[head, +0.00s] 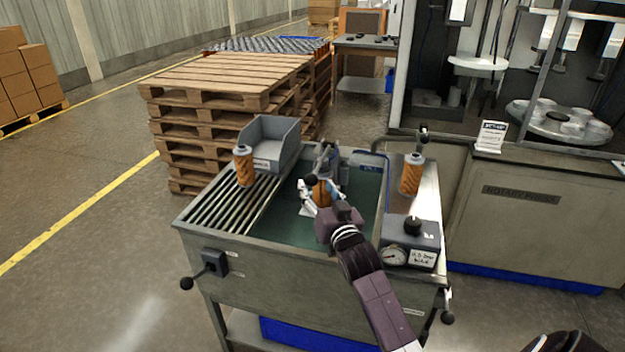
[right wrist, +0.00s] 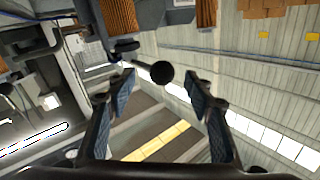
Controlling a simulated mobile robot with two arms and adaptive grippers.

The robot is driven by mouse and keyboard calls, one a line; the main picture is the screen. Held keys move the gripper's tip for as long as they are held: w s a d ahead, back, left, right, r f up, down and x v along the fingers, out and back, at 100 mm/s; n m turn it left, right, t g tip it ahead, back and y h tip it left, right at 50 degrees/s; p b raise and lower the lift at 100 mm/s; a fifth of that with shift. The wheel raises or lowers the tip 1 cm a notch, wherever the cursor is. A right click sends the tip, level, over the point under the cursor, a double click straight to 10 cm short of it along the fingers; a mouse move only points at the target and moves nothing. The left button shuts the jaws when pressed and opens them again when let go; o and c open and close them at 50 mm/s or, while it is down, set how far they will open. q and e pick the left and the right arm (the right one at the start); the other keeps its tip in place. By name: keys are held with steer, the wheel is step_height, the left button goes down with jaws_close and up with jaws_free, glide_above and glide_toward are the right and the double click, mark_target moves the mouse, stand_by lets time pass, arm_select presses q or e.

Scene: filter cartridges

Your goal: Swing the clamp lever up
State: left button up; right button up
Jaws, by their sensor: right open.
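The clamp (head: 328,158) stands at the back of the green-floored tank, with an orange pleated cartridge (head: 321,193) at it, partly hidden by my right gripper. My right gripper (head: 309,194) is at the clamp, in front of the cartridge. In the right wrist view the right gripper (right wrist: 160,98) is open, and a round black knob (right wrist: 161,73), seemingly the clamp lever's, shows between its fingertips. No contact with the knob shows. The lever's shaft is mostly hidden. My left gripper is not in view.
A slatted rack (head: 222,212) and grey bin (head: 268,145) are at the tank's left. Orange cartridges stand at the left (head: 244,167) and right (head: 411,175). A gauge box (head: 410,242) sits at the front right. Stacked pallets (head: 235,85) stand behind.

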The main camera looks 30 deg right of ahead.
mark_target(314, 184)
steer(key=shift+x, duration=2.25)
jaws_close()
